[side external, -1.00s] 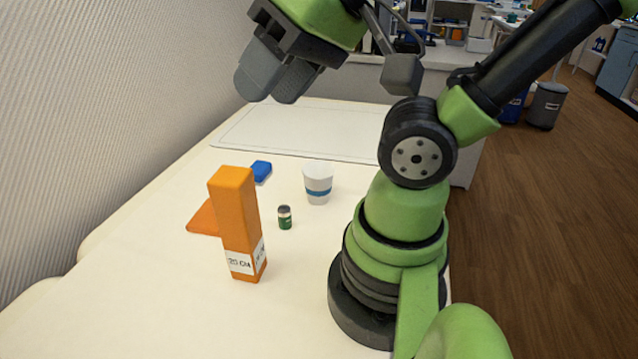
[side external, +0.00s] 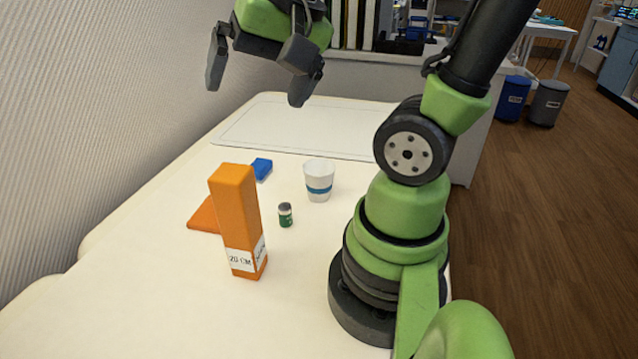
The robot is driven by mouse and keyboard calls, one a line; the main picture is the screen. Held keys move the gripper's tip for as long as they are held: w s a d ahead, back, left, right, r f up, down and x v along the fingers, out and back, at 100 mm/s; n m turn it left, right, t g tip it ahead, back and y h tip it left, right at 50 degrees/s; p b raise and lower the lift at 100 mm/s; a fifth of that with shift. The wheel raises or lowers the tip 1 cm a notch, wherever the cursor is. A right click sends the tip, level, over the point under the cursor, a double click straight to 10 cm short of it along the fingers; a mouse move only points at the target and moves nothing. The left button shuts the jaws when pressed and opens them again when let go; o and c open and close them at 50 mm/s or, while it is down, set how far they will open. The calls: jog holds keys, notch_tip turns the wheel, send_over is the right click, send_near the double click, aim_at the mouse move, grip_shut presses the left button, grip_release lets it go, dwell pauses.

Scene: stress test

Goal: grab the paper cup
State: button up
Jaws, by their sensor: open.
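The paper cup (side external: 319,174) is white with a blue band and stands upright on the table, left of my arm's base. My gripper (side external: 256,93) is high above the far part of the table, up and to the left of the cup in the picture. Its dark fingers are spread apart with nothing between them. It is clear of the cup.
A tall orange block (side external: 236,215) with a white label stands at the front left, with a flat orange piece (side external: 203,216) partly behind it. A small green jar (side external: 285,215) and a blue block (side external: 262,168) are near the cup. A white board (side external: 290,130) lies behind.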

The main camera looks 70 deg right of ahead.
jog(key=w+d+f+m+g, duration=0.2)
jog(key=d+f+m, duration=0.2)
jog(key=d+m, duration=0.25)
jog(key=m+g, duration=0.3)
jog(key=m, duration=0.7)
send_near(319, 177)
jog(key=d+f, duration=0.2)
jog(key=d, duration=0.1)
jog(key=shift+m, duration=0.25)
jog(key=shift+w+d+f, duration=0.1)
jog(key=shift+w+f, duration=0.1)
jog(key=shift+f, duration=1.55)
jog(key=shift+w+f, duration=0.2)
jog(key=shift+f, duration=1.6)
jog(key=shift+w+d+f, duration=0.1)
jog(key=shift+w+f, duration=0.1)
jog(key=shift+f, duration=1.55)
jog(key=c, duration=0.9)
